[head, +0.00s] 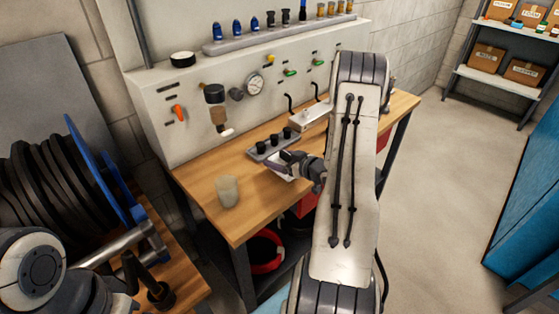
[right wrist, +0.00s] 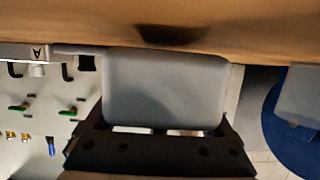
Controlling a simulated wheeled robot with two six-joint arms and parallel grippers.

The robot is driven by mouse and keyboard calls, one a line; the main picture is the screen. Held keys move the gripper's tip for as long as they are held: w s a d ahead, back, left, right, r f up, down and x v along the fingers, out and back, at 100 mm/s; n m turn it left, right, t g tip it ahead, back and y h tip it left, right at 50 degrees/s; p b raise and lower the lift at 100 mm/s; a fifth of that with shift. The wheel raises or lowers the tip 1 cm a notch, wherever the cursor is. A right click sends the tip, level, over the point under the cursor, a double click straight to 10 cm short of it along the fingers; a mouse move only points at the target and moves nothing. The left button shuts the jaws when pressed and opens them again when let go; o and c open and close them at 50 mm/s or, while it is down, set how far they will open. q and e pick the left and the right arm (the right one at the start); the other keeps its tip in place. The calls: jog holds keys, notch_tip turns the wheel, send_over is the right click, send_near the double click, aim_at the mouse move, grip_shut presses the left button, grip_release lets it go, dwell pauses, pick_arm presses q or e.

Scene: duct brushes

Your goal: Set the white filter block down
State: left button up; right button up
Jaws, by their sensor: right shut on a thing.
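The white filter block (right wrist: 165,88) is between the fingers of my right gripper (right wrist: 155,140), which is shut on it. In the head view the block (head: 277,173) shows only partly, as a pale edge beside my right gripper (head: 291,164), over the front part of the wooden bench (head: 190,181). In the right wrist view the wood lies close beyond the block, with a dark shadow on it. I cannot tell whether the block touches the bench. Part of my left arm shows at the lower left of the head view; its gripper cannot be made out.
A grey rack with black pieces (head: 268,147) stands just behind the gripper. A translucent cup (head: 228,191) stands to its left. A white box (head: 311,119) is at the back. A panel with a gauge (head: 254,86) rises behind the bench. Bare wood lies between cup and rack.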

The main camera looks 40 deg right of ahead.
jog(key=shift+f, duration=0.4)
jog(key=shift+f, duration=0.15)
jog(key=o, duration=1.2)
jog(key=shift+o, duration=0.2)
